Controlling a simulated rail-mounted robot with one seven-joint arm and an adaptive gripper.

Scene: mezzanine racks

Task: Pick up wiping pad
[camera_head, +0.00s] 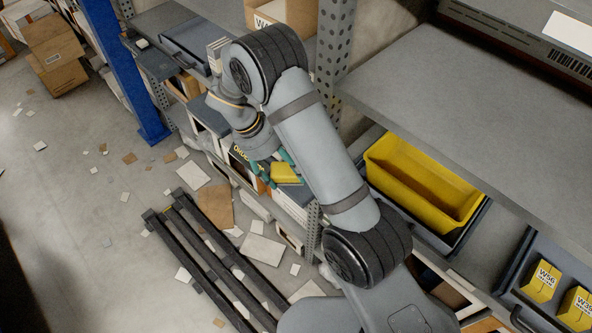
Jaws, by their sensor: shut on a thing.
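A small yellow pad, which looks like the wiping pad (286,173), is in the middle of the camera_head view, at the front of the rack. My gripper (280,168) is at the pad with its teal fingers around it, shut on it. My arm crosses the view from the lower right and hides part of the gripper and the shelf behind it. I cannot tell whether the pad touches the shelf below.
A yellow bin (425,185) sits on the shelf to the right. A grey shelf board (470,110) is above it. Small yellow boxes (541,281) stand in a tray at lower right. A dark pallet (215,262) and scattered paper lie on the floor. A blue post (128,70) stands at upper left.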

